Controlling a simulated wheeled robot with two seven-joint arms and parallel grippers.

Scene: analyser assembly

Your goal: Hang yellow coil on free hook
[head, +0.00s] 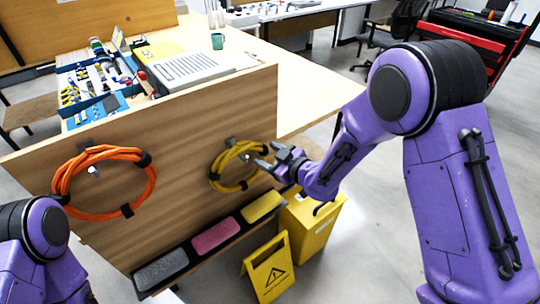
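The yellow coil (214,170), a ring of cable with dark ties, is upright at the right part of the wooden panel's face. A small pale hook (246,157) shows inside its ring near the top; I cannot tell whether the coil rests on it. My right gripper (267,155) is at the coil's right edge, with its fingers overlapping that edge. The fingertips look a little apart, but whether they grip the coil is unclear. An orange coil (101,216) hangs on another hook (93,171) at the left. My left gripper is out of view; only part of that arm shows.
The wooden panel (185,130) stands in front of a table with a grey device (185,68), a green mug (217,41) and small parts. Below it is a shelf with grey, pink and yellow pads (214,237). A yellow bin (312,222) and warning sign (268,268) stand at the right.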

